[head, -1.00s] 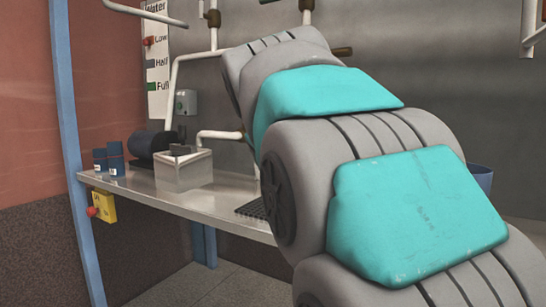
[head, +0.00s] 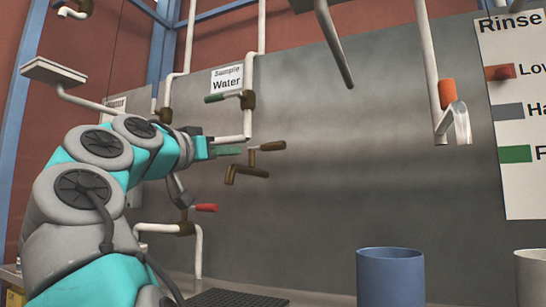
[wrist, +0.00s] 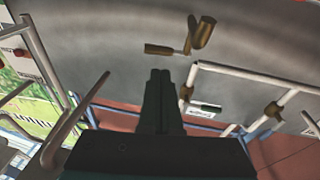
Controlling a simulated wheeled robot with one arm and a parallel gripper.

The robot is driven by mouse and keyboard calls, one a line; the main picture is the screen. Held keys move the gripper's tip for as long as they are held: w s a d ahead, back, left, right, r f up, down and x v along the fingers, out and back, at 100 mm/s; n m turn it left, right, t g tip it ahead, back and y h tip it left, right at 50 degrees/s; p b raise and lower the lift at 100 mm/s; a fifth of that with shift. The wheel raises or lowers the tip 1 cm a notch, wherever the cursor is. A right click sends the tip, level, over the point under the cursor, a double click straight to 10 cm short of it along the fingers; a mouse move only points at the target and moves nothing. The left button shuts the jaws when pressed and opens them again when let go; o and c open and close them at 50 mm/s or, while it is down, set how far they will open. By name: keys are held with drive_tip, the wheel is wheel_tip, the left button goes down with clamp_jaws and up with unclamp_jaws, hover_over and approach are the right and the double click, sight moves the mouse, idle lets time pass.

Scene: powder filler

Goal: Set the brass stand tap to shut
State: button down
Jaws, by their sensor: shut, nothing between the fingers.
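The brass stand tap (head: 246,172) is on the grey back wall, with a bent brown spout and a brown lever handle (head: 272,146) that points right, roughly level. It also shows in the wrist view as brass pieces (wrist: 202,34) at the top, beyond my fingers. My gripper (head: 238,151) is shut and empty, its fingertips just left of the tap's stem in the head view. In the wrist view my closed fingers (wrist: 160,72) point toward the tap's lever. I cannot tell whether they touch it.
A green-handled tap (head: 230,97) sits above, by the water sign (head: 227,80). A red-handled tap (head: 203,208) is below my gripper. A blue cup (head: 390,280) and a white cup (head: 530,278) stand at the right. A spout (head: 460,122) hangs above the cups.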

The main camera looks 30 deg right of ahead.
sight(271, 147)
drive_tip(key=shift+m, duration=0.3)
drive_tip(key=p+x, duration=0.1)
drive_tip(key=x, duration=0.3)
drive_tip(key=p+x, duration=0.1)
drive_tip(key=x, duration=0.4)
drive_tip(key=p+x, duration=0.1)
drive_tip(key=x, duration=0.3)
drive_tip(key=shift+w+d+r+p, duration=0.1)
drive_tip(key=shift+d+r+p, duration=0.1)
drive_tip(key=shift+r+p, duration=0.1)
drive_tip(key=shift+d, duration=0.1)
